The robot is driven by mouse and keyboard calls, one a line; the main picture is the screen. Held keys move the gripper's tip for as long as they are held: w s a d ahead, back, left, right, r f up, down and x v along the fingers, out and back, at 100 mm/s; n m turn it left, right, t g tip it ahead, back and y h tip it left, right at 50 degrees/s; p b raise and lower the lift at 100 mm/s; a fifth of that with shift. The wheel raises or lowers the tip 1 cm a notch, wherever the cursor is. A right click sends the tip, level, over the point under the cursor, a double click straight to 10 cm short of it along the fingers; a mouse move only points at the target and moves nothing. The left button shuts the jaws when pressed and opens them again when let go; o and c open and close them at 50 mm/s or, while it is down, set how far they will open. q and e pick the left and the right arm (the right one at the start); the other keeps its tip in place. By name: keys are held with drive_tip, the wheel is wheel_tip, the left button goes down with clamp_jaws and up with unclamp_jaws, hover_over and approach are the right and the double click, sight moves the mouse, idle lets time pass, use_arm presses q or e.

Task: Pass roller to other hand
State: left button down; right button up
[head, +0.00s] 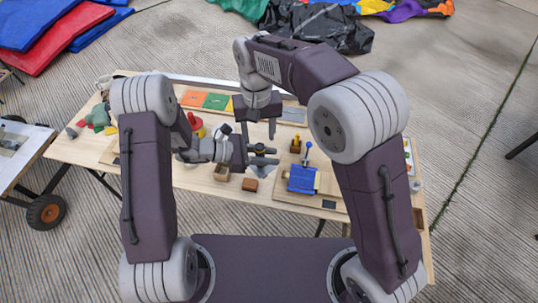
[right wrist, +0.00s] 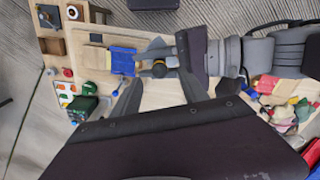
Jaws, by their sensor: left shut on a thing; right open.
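The roller (head: 259,148) is a small dark piece with a yellowish part, held in my left gripper (head: 263,155) above the middle of the table. In the right wrist view the roller (right wrist: 160,68) shows nearly end-on between the fingers of my left gripper (right wrist: 168,58), which comes in from the right. My left gripper is shut on it. My right gripper (head: 257,128) points down just above the roller, with its fingers apart and empty. In the right wrist view the roller appears in the gap between my right gripper's fingertips (right wrist: 158,85). I cannot tell whether they touch it.
A wooden table (head: 190,178) lies below. A blue piece (head: 302,179) sits on a board to the right of the grippers. A small brown block (head: 250,184) and a small open box (head: 221,173) lie near the front. Coloured panels (head: 215,101) lie at the back.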

drive_tip(key=s+d+f+m, duration=0.1)
drive_tip(key=s+d+f, duration=0.2)
drive_tip(key=d, duration=0.4)
drive_tip(key=s+d+f, duration=0.2)
drive_tip(key=s+d, duration=0.3)
drive_tip(key=d, duration=0.2)
drive_tip(key=s+d+f+m+t, duration=0.1)
drive_tip(key=s+d+f, duration=0.2)
drive_tip(key=d, duration=0.5)
drive_tip(key=shift+s+f+m, duration=0.3)
drive_tip(key=shift+s+f, duration=0.05)
drive_tip(key=shift+s, duration=0.5)
